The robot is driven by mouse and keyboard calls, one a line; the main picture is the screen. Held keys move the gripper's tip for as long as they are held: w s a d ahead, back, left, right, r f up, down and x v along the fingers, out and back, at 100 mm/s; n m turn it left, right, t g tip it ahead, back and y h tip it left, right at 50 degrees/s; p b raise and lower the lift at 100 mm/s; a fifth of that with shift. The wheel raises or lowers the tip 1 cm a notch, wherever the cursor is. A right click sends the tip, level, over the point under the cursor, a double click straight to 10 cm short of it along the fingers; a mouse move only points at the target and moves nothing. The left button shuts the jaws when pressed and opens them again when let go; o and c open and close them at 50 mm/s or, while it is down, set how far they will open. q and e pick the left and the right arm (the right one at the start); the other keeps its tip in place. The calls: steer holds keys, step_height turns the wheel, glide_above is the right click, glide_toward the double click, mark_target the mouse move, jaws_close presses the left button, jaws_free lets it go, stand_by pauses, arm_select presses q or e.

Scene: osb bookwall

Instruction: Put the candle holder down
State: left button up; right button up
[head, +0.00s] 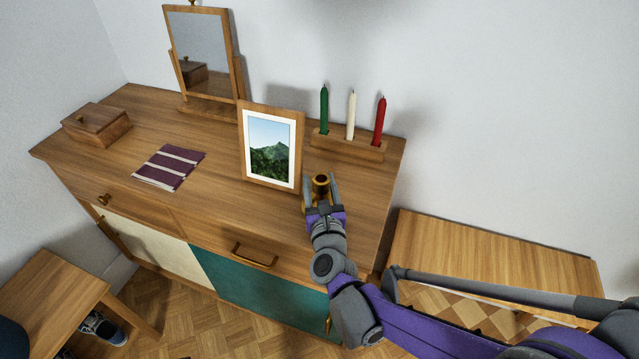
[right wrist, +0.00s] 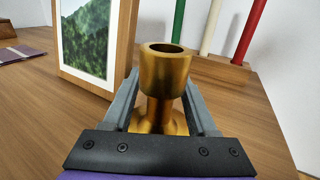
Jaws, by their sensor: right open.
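A brass candle holder (head: 320,184) stands upright on the wooden dresser top (head: 215,205), right of the framed picture. It also shows in the right wrist view (right wrist: 166,72), with its cup on top and a wider foot below. My right gripper (head: 321,188) is open, with one finger on each side of the holder's stem. In the right wrist view the fingers (right wrist: 160,100) flank the stem, and the black palm bar hides part of the foot. My left gripper is not in view.
A picture frame (head: 270,147) stands close left of the holder. Behind it is a wooden block (head: 345,147) with green, white and red candles. A mirror (head: 205,60), a wooden box (head: 97,125) and a striped cloth (head: 170,167) are farther left. A low bench (head: 490,255) stands at right.

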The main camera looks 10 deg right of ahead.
steer(key=shift+s+r, duration=0.2)
steer(key=shift+s, duration=0.05)
steer(key=s, duration=0.3)
steer(key=s+a+p, duration=0.1)
steer(key=s, duration=0.7)
steer(key=shift+s+a, duration=0.25)
